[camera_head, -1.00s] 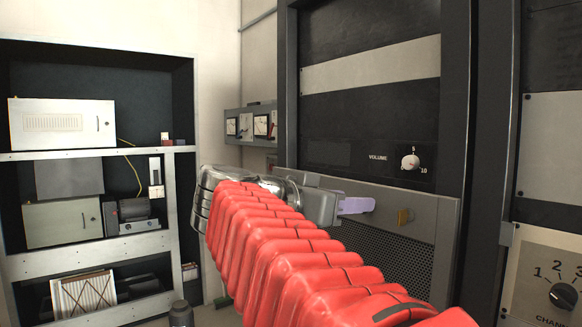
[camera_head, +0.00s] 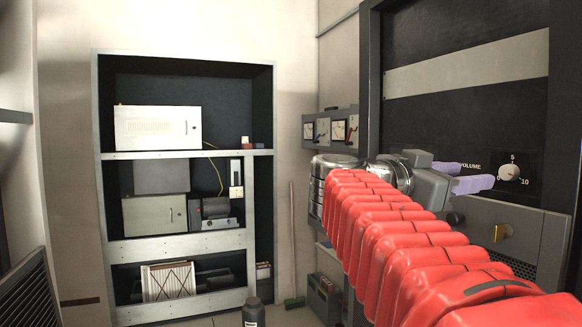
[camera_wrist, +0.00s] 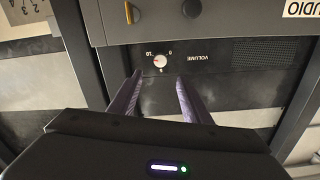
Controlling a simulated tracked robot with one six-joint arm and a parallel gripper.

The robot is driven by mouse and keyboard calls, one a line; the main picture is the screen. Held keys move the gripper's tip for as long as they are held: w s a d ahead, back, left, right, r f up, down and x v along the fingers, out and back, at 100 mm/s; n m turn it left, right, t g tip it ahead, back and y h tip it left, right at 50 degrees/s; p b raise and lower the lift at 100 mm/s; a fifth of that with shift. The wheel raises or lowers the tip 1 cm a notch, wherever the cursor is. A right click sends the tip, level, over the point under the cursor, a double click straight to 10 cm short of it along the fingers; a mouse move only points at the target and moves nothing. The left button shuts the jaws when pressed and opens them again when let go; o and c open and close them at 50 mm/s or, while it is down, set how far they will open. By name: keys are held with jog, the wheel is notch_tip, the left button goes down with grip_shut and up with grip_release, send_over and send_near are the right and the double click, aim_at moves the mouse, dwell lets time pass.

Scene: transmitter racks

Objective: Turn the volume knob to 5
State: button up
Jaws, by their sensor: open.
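The volume knob (camera_head: 509,172) is a small white dial with a red mark on a black rack panel at the right. The numbers 5 and 10 show around it and the word VOLUME is to its left. The knob also shows in the wrist view (camera_wrist: 160,61), turned upside down, just beyond the fingertips. I cannot read its exact setting. My gripper (camera_head: 472,176) has two lavender fingers, apart and empty, just left of the knob in the head view. In the wrist view my gripper (camera_wrist: 160,77) points at the knob, which lies between the finger lines and appears untouched.
A brass-coloured knob (camera_head: 501,232) sits on the grey panel below. In the wrist view it is above the dial, beside a round black knob (camera_wrist: 191,8). Meters (camera_head: 331,129) are on the wall behind. A shelf unit (camera_head: 122,252) stands at the left; a dark bottle (camera_head: 252,312) is before it.

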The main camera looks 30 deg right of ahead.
aim_at(506, 172)
jog(key=shift+s+d, duration=0.3)
jog(key=shift+d, duration=1.6)
jog(key=shift+s+d, duration=0.3)
jog(key=shift+d, duration=1.6)
jog(key=shift+s+d, duration=0.3)
jog(key=shift+d, duration=1.6)
jog(key=shift+c, duration=0.2)
jog(key=c, duration=0.9)
jog(key=shift+d, duration=0.1)
jog(key=shift+c, duration=0.5)
